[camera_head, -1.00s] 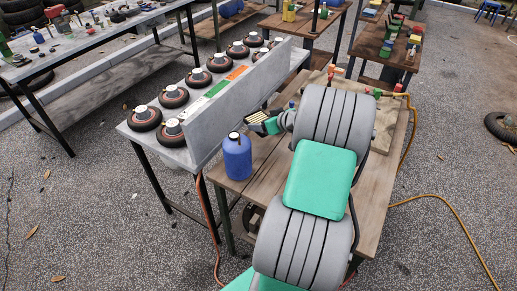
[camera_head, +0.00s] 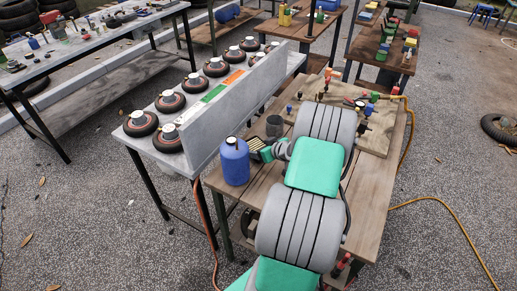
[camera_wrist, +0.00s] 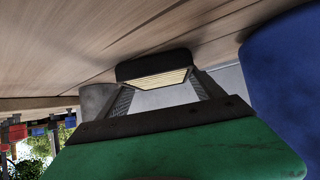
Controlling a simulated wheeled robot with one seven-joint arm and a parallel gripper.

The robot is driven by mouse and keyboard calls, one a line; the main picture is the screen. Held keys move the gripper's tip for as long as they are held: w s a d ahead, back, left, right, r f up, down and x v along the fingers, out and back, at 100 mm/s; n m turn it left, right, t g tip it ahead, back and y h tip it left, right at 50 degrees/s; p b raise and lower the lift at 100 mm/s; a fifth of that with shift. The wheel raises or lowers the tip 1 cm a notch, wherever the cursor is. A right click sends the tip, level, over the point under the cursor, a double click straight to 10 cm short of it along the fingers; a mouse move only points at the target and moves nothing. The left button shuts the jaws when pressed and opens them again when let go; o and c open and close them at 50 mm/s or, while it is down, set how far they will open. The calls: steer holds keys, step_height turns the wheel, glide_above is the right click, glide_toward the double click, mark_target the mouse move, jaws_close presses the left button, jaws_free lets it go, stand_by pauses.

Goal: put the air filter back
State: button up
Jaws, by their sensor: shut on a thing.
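The air filter (camera_wrist: 160,78), a dark-framed block with cream pleats, is between the fingers of my gripper (camera_wrist: 158,90) in the wrist view. My gripper (camera_head: 264,151) is shut on it. In the head view the filter (camera_head: 256,146) shows its pale pleats just right of a blue bottle with a black cap (camera_head: 236,165). It is low over the wooden bench (camera_head: 222,187); whether it touches the wood or the bottle I cannot tell. The filter's seat is not clearly seen, and my arm covers part of the bench.
A dark grey cylinder (camera_head: 274,124) stands just behind my gripper. A tall grey panel (camera_head: 232,101) runs along the bench's left side, with several black-and-white round units (camera_head: 141,123) beyond it. A board with fittings (camera_head: 376,130) and a yellow hose (camera_head: 409,135) are at the right.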

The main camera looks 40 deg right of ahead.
steer(key=shift+f, duration=0.15)
steer(key=o, duration=1.8)
steer(key=shift+r, duration=0.3)
steer(key=b+v, duration=0.1)
steer(key=v, duration=1.1)
steer(key=shift+f, duration=0.1)
